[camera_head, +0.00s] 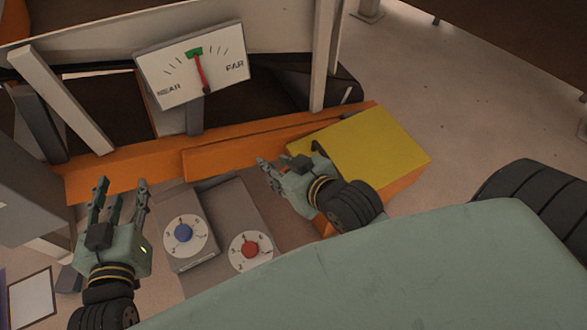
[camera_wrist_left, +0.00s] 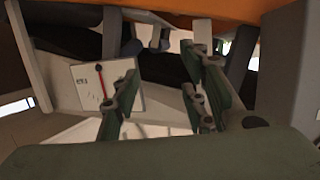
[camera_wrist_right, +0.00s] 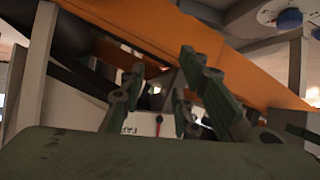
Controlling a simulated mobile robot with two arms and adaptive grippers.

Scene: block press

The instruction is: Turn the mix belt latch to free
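I cannot make out a part that is clearly the mix belt latch in any view. Two grey boxes carry round white dials: one has a blue knob (camera_head: 183,233), the other a red knob (camera_head: 250,249). My left gripper (camera_head: 122,188) is open and empty, left of the blue-knob dial, with its fingers pointing up the picture. My right gripper (camera_head: 277,166) is open and empty, above and right of the red-knob dial, beside the yellow-topped block. Both grippers' spread fingers also show in the left wrist view (camera_wrist_left: 160,85) and the right wrist view (camera_wrist_right: 165,85).
A white gauge (camera_head: 180,75) marked FAR, its other label partly unclear, has a red needle near a green mark. An orange beam (camera_head: 120,178) runs beneath pale posts. The yellow-topped orange block (camera_head: 375,145) stands right. Open floor (camera_head: 450,110) lies beyond it.

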